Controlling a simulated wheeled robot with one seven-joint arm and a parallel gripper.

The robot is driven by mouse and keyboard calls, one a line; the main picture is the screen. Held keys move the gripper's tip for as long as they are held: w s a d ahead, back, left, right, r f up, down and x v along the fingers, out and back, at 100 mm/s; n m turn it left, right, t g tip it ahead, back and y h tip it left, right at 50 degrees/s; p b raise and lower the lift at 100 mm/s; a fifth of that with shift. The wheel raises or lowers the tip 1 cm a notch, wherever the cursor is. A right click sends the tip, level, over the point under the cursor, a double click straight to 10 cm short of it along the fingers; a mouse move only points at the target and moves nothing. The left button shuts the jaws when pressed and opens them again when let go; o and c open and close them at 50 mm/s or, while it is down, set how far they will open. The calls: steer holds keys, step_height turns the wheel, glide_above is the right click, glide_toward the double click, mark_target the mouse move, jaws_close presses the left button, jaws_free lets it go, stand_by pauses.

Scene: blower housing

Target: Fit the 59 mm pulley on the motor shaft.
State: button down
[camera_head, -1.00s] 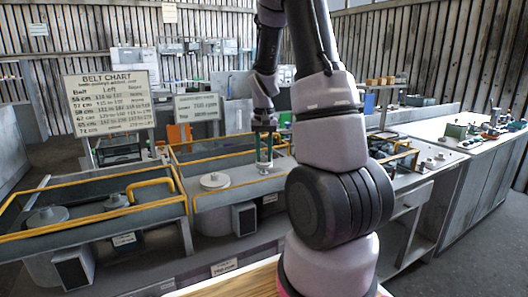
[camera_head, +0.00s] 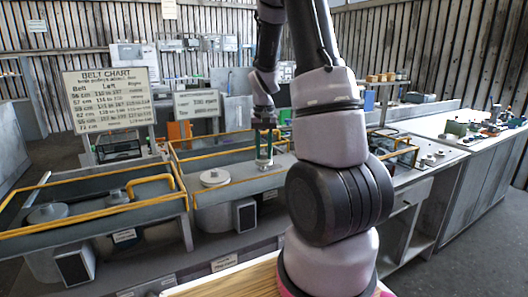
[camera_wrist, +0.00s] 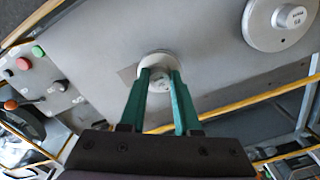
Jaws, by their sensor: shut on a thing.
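My gripper (camera_head: 264,162) hangs over the grey deck of the middle housing bay, its green fingers pointing down. In the wrist view, the fingers (camera_wrist: 160,78) are shut on a small pale round pulley (camera_wrist: 157,60), one finger on each side. The pulley's rim shows beyond the fingertips, over or against the grey deck. The motor shaft is hidden, and I cannot tell whether the pulley is around it. A larger grey pulley (camera_head: 215,178) lies flat on the same deck, to the left of my gripper. It also shows at the upper right of the wrist view (camera_wrist: 280,22).
Yellow rails (camera_head: 185,190) edge the bays. A belt chart board (camera_head: 108,101) and a smaller sign (camera_head: 197,104) stand behind. The left bay holds another round part (camera_head: 47,213). Red and green buttons (camera_wrist: 30,58) sit at the left in the wrist view. A bench with parts extends right.

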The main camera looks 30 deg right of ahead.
steer(key=shift+f, duration=0.7)
stand_by(0.5)
steer(key=shift+f, duration=0.3)
steer(key=c, duration=0.5)
jaws_free()
steer(key=shift+c, duration=0.2)
steer(key=shift+r, duration=3.75)
